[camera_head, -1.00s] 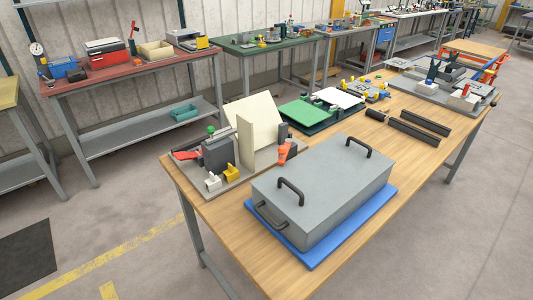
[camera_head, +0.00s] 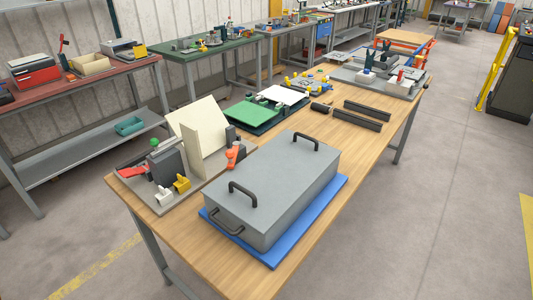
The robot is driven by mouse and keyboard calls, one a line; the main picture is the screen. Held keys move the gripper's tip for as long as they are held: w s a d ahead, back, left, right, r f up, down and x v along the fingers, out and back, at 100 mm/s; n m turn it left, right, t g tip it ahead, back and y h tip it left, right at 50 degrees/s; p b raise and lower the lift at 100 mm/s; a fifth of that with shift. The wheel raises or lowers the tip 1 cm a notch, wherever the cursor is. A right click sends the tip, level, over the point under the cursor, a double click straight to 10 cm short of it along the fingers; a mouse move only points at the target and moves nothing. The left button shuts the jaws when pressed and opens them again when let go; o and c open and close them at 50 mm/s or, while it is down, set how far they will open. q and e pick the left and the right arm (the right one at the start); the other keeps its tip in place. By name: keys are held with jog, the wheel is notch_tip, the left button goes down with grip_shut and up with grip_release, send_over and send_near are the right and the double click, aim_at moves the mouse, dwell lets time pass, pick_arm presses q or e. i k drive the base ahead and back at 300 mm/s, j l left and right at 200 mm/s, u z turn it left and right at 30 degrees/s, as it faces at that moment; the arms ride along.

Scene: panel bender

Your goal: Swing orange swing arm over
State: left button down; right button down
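An orange swing arm (camera_head: 233,156) stands on a grey fixture plate (camera_head: 150,205) at the left end of the wooden table, beside an upright cream panel (camera_head: 191,150). It looks upright, but its lower part is small and hard to make out. The fixture also carries a dark grey block (camera_head: 167,167), a red lever (camera_head: 132,171), a white block (camera_head: 164,196) and a yellow block (camera_head: 182,183). A larger cream sheet (camera_head: 203,124) leans behind the panel. Neither of my grippers shows in the head view.
A large grey box with black handles (camera_head: 275,185) sits on a blue mat (camera_head: 317,213) at the table's front. Behind are a green plate fixture (camera_head: 250,113) and dark bars (camera_head: 357,120). Bare wood (camera_head: 385,135) shows along the table's right side. Open floor (camera_head: 440,200) lies to the right.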

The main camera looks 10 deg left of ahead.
aim_at(232, 154)
jog(key=i+j+z, duration=0.1)
jog(key=j+z, duration=0.35)
jog(key=j, duration=0.2)
jog(key=j+z, duration=0.45)
jog(key=j, duration=0.2)
jog(key=k+j+z, duration=0.15)
jog(key=j+z, duration=0.3)
jog(key=j, duration=0.2)
jog(key=k+j, duration=0.1)
jog(key=j, duration=0.3)
jog(key=k+j, duration=0.15)
jog(key=j, duration=0.25)
jog(key=k+j+z, duration=0.1)
jog(key=j, duration=0.35)
jog(key=k+j, duration=0.1)
jog(key=j, duration=0.3)
jog(key=k+j+z, duration=0.1)
jog(key=j, duration=0.3)
jog(key=k+j, duration=0.2)
jog(key=j, duration=0.15)
jog(key=k+j, duration=0.15)
jog(key=j, duration=0.25)
jog(key=k+j+z, duration=0.1)
jog(key=j, duration=0.3)
